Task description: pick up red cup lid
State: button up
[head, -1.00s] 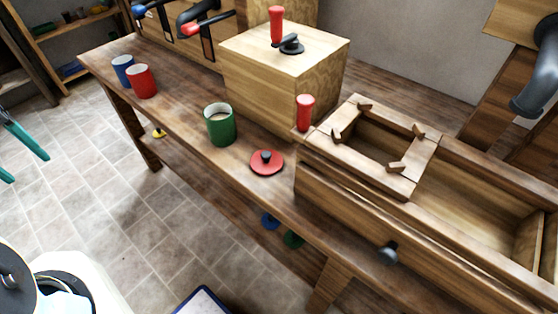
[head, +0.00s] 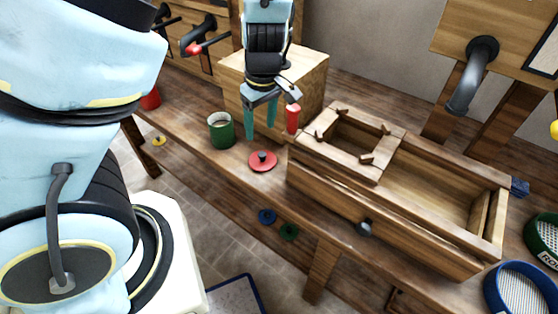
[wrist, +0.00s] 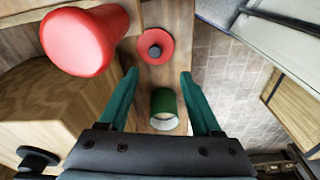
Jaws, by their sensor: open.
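The red cup lid (head: 263,161) is a flat red disc with a dark knob. It lies on the bench top, right of the green cup (head: 221,130) and in front of the wooden box. My gripper (head: 260,134) is above the bench with its green fingers apart and empty, pointing down, above and behind the lid in the head view. In the wrist view the lid (wrist: 155,46) is at the top centre, beyond the fingertips (wrist: 160,72). The green cup (wrist: 164,108) shows between the fingers.
A wooden box (head: 315,77) stands behind the gripper. A wooden bin with a slotted frame (head: 400,150) fills the bench to the right. Blue and green lids (head: 267,216) lie lower down.

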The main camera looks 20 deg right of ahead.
jog(key=b, duration=0.1)
send_over(262, 154)
jog(key=s, duration=0.1)
notch_tip(262, 154, down, 6)
jog(key=shift+s+r, duration=0.1)
jog(key=shift+r, duration=0.05)
jog(key=shift+w+f, duration=0.2)
jog(key=shift+f, duration=0.65)
jog(key=shift+w+f, duration=0.2)
jog(key=shift+f, duration=0.6)
jog(key=shift+w+f, duration=0.2)
jog(key=shift+f, duration=0.65)
jog(key=shift+c, duration=0.3)
grip_shut()
